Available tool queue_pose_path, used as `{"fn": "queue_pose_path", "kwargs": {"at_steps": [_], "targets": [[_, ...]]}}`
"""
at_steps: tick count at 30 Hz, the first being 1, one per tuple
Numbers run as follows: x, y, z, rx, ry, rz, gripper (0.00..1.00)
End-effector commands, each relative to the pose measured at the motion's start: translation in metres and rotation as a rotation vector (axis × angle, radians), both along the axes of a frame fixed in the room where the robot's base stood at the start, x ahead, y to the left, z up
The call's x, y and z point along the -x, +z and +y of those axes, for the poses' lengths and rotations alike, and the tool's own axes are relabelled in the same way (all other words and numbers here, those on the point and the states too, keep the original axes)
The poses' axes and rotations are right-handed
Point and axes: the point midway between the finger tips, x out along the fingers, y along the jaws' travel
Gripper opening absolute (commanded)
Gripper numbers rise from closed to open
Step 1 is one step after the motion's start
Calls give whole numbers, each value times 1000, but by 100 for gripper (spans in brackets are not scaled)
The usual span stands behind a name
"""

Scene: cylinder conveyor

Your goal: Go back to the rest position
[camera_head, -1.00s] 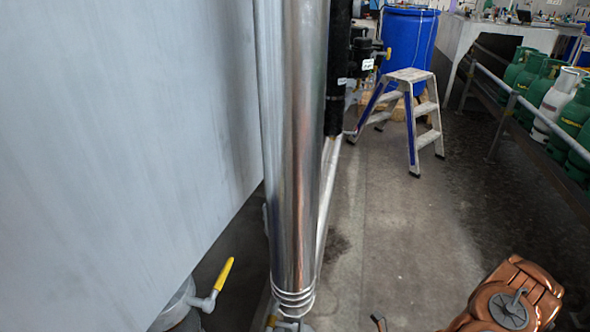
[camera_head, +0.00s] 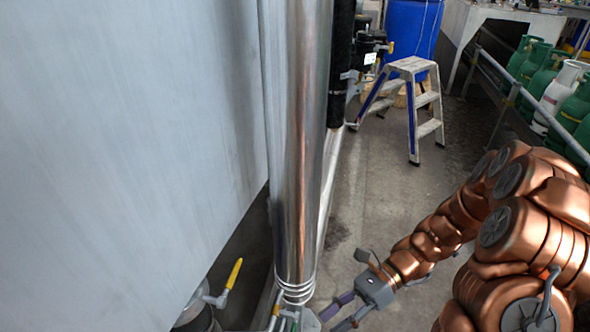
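My copper-coloured arm fills the lower right of the head view. My grey gripper (camera_head: 334,318) is at the bottom centre, pointing down and to the left. Its two fingers are spread apart, with nothing seen between them. The fingertips are close to the foot of a shiny metal pipe (camera_head: 298,150) in the picture; whether they touch anything there I cannot tell.
A large grey tank wall (camera_head: 120,140) fills the left, with a yellow-handled valve (camera_head: 233,274) below it. A step stool (camera_head: 412,95) and a blue drum (camera_head: 412,25) stand behind. Green gas cylinders (camera_head: 545,72) line a railing at right. The floor between is clear.

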Motion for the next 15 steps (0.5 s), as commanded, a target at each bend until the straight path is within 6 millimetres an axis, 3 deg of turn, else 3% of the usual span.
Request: {"fn": "queue_pose_path", "kwargs": {"at_steps": [1, 15], "targets": [[4, 16, 0, 10, 37, -48, 39], [41, 99, -16, 86, 386, -464, 39]]}}
